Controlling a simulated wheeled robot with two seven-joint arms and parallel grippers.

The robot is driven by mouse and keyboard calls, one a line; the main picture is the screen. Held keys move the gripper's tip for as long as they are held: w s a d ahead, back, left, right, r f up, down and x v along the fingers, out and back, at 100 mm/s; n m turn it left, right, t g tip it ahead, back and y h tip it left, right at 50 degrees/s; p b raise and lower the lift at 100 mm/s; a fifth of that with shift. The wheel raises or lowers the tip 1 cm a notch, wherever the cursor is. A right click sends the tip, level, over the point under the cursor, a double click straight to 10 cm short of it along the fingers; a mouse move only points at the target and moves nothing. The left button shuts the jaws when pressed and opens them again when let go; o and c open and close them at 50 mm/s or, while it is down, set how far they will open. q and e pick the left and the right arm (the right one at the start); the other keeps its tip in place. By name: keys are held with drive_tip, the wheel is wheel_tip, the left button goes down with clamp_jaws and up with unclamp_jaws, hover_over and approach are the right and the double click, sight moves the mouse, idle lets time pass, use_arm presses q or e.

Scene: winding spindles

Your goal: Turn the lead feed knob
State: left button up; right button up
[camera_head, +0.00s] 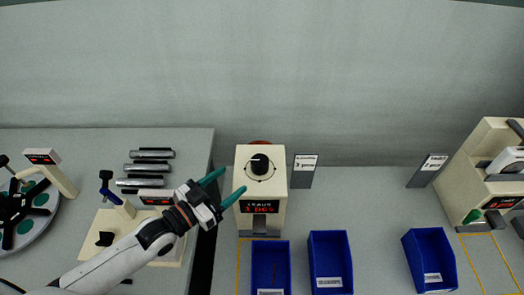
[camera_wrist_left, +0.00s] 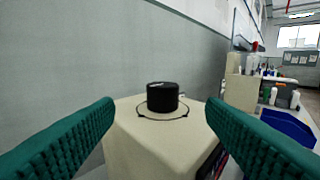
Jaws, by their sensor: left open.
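The lead feed knob is a black round knob (camera_head: 260,163) with a pale mark, on top of a cream box-shaped machine (camera_head: 275,187) with a red-lit display on its front. A thin dark ring surrounds the knob. In the left wrist view the knob (camera_wrist_left: 162,97) stands upright ahead, between the two teal fingers and apart from them. My left gripper (camera_head: 223,187) is open and empty, just left of the cream machine. In the left wrist view the fingers (camera_wrist_left: 160,135) are spread wide. My right gripper is not in view.
Blue bins (camera_head: 331,262) stand in front of and right of the machine. Sign plates (camera_head: 304,170) stand behind. Silver cylinders (camera_head: 150,168) lie on the left table. Another cream machine (camera_head: 478,175) is at far right. A dark gap separates the tables.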

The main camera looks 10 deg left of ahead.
sight(253, 165)
use_arm(q)
drive_tip(key=w+d, duration=0.1)
drive_tip(key=w+d+r+p, duration=0.1)
drive_tip(key=w, duration=0.1)
drive_tip(key=shift+w+d, duration=0.1)
drive_tip(key=shift+d, duration=0.3)
drive_tip(key=x, duration=0.2)
drive_tip(key=p+x, duration=0.1)
drive_tip(key=x, duration=0.3)
drive_tip(key=shift+w+d+f, duration=0.15)
drive_tip(key=shift+w+f, duration=0.15)
drive_tip(key=shift+f, duration=0.05)
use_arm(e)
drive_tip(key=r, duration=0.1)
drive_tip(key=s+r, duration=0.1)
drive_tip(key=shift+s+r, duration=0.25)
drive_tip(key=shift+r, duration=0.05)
